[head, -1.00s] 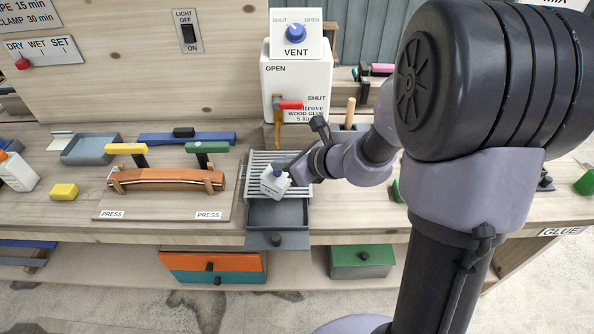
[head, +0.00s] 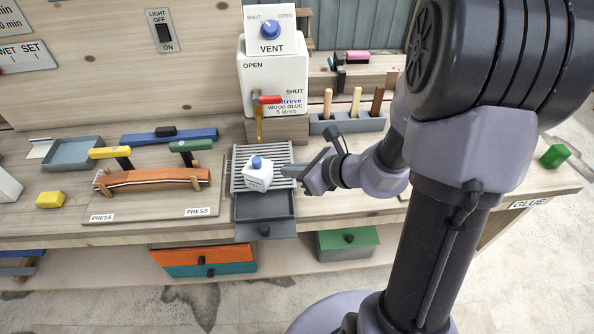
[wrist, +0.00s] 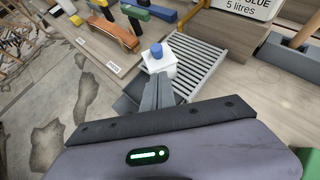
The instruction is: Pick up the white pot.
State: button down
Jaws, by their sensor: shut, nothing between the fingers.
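The white pot (head: 258,178) is a small white block-shaped container with a blue cap. It stands upright on the slatted grey rack (head: 281,152) below the glue tank. My gripper (head: 287,173) is just to the right of the pot, its fingers together and empty. In the wrist view the white pot (wrist: 160,66) is just beyond the shut fingertips of my gripper (wrist: 159,78), which overlap its lower part. I cannot tell whether they touch it.
The white glue tank (head: 272,78) with a red-handled tap (head: 266,99) stands behind the rack. A grey drawer tray (head: 264,207) is in front. The press board with the curved wood strip (head: 152,178) is at the left. A holder with several wooden handles (head: 347,122) is behind my gripper.

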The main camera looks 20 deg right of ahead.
aim_at(258, 160)
jog(key=w+a, duration=0.1)
jog(key=w, duration=0.1)
jog(key=w+a, duration=0.2)
jog(key=w, duration=0.1)
jog(key=w+a+b, duration=0.1)
jog(key=w, duration=0.1)
jog(key=shift+w+a+f, duration=0.1)
jog(key=shift+w+a, duration=0.05)
jog(key=shift+a, duration=0.05)
jog(key=shift+d+f+b, duration=0.1)
jog(key=shift+f+b, duration=0.55)
jog(key=shift+b, duration=0.05)
